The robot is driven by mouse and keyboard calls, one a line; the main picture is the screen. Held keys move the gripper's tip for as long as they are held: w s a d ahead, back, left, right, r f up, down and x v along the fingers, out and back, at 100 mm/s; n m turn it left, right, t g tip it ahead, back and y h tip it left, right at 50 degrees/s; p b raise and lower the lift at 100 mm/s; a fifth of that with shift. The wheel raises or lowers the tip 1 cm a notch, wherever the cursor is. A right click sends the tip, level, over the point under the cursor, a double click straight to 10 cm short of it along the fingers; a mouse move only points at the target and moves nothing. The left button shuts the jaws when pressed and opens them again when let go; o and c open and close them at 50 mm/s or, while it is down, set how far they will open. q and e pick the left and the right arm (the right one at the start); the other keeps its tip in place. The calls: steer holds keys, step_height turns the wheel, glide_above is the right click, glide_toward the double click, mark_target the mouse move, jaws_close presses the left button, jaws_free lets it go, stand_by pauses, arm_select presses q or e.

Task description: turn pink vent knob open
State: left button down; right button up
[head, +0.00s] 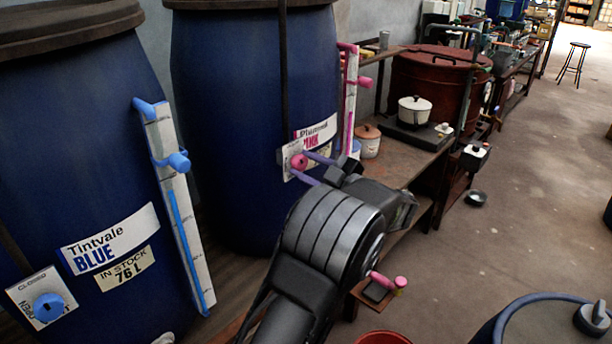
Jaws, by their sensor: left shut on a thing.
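The pink vent knob (299,161) sits on a small white plate on the front of the dark blue vat (225,110) with the pink label, of which "INK" can be read. My left gripper (301,163) reaches it from the lower right. Its two purple fingers lie on either side of the knob, one above and one below, and are shut on it. The plate's lettering is partly hidden and too small to read, so the knob's setting cannot be told. My right gripper is not in view.
The Tintvale Blue vat (65,170) stands at left with a blue vent knob (48,307) and a gauge (180,205). A pink gauge (349,100) is beside the pink vat. A bench (415,160) holds a white pot (415,112). Open floor lies at right.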

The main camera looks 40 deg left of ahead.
arm_select(q)
steer(key=n+b, duration=1)
steer(key=b, duration=0.1)
steer(key=shift+f+n, duration=0.25)
steer(key=shift+n, duration=0.05)
steer(key=shift+r+n+b, duration=0.2)
steer(key=shift+n+b, duration=0.8)
steer(key=shift+b, duration=0.2)
steer(key=c, duration=0.9)
jaws_free()
steer(key=shift+r, duration=0.1)
steer(key=d, duration=0.7)
steer(key=shift+s+d, duration=0.3)
steer(key=shift+d, duration=0.1)
